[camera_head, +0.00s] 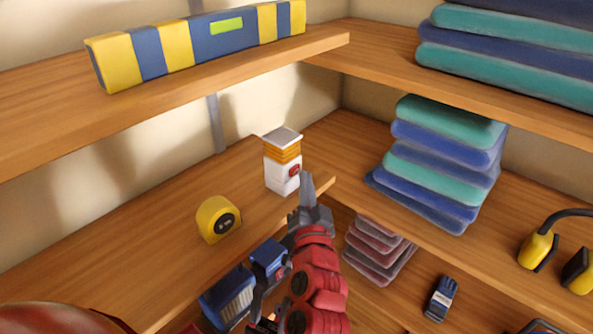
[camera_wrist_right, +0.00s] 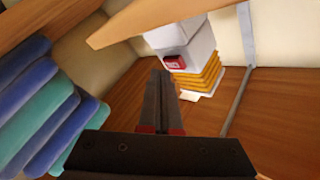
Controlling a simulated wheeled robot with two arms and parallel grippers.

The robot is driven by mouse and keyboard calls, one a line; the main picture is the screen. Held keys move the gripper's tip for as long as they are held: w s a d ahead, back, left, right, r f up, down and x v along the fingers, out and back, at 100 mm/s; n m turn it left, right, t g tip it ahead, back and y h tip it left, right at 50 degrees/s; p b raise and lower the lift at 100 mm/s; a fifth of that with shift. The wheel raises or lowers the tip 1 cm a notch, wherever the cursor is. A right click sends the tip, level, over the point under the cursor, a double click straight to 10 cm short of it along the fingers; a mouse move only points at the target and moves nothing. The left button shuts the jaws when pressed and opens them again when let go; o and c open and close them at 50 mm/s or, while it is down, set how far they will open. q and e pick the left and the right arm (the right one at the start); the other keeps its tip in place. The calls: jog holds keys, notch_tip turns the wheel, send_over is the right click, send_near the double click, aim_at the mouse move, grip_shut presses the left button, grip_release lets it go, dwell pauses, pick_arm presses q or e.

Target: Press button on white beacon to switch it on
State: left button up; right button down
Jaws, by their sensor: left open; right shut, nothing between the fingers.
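The white beacon (camera_head: 281,178) stands upright on the left shelf near its front edge and the inner corner. It has a white body, amber ribbed bands and a pale cap. Its red button (camera_head: 294,170) is on the side facing my right gripper. My right gripper (camera_head: 307,178) is shut and empty, its tips just beside the button; I cannot tell whether they touch. In the right wrist view the beacon (camera_wrist_right: 195,50) appears upside down, with the button (camera_wrist_right: 173,63) beside the fingertips (camera_wrist_right: 157,75).
A yellow tape measure (camera_head: 218,219) sits on the same shelf (camera_head: 130,240), left of the beacon. A striped yellow-blue case (camera_head: 200,42) lies on the shelf above. Folded towels (camera_head: 440,165) are stacked on the right shelf, with yellow ear defenders (camera_head: 538,250) farther right.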

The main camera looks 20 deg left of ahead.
dwell(0.4)
jog(key=shift+w+a+p, duration=0.15)
jog(key=shift+a+p, duration=0.15)
jog(key=shift+a, duration=0.1)
dwell(0.5)
jog(key=shift+s+d, duration=0.2)
jog(key=shift+d, duration=0.2)
jog(key=shift+s+d+b, duration=0.2)
jog(key=shift+s+d, duration=0.15)
jog(key=shift+d, duration=0.6)
jog(key=shift+s+d+b, duration=0.25)
jog(key=shift+s+d, duration=0.05)
jog(key=shift+d, duration=0.6)
jog(key=shift+s+d+b, duration=0.2)
jog(key=shift+s+d, duration=0.15)
jog(key=shift+d, duration=0.6)
